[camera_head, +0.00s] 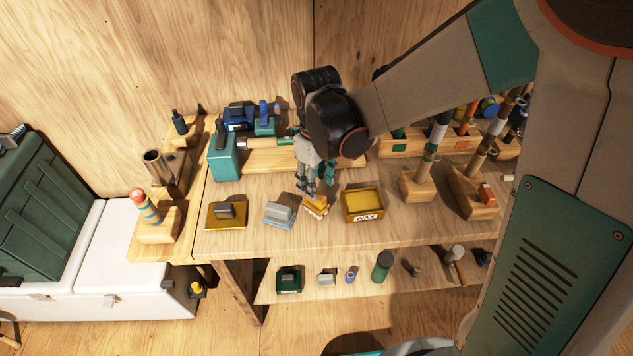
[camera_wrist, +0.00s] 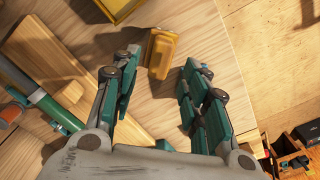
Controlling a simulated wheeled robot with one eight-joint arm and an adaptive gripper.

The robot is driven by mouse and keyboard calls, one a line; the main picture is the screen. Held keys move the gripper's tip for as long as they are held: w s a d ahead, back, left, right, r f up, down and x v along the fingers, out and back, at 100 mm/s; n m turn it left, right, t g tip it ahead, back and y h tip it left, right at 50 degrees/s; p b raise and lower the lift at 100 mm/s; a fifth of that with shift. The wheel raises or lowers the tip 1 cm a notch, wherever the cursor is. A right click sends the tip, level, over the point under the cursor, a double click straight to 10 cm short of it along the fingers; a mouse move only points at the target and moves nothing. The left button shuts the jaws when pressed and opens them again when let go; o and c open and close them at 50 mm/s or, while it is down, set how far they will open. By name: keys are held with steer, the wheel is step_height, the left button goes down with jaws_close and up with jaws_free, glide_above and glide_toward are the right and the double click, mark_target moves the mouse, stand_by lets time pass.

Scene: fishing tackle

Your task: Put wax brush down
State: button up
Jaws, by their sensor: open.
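The wax brush (camera_head: 316,207), a small yellow-brown block with pale bristles along its lower edge, rests on the wooden bench top near its front edge. In the wrist view the brush (camera_wrist: 162,52) lies between and slightly beyond the fingertips, with a visible gap on each side. My gripper (camera_head: 318,186) points down just above the brush. Its fingers (camera_wrist: 160,68) are spread and hold nothing. The underside of the brush is hidden.
A yellow box labelled WAX (camera_head: 363,204) stands right of the brush. A grey-and-blue block (camera_head: 280,214) and a yellow-brown block with a grey handle (camera_head: 227,214) sit to the left. Wooden rod stands (camera_head: 417,187) are farther right. A lower shelf (camera_head: 335,284) holds small items.

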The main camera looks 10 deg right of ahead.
step_height(320, 180, up, 6)
steer(key=p, duration=0.3)
steer(key=shift+p, duration=0.3)
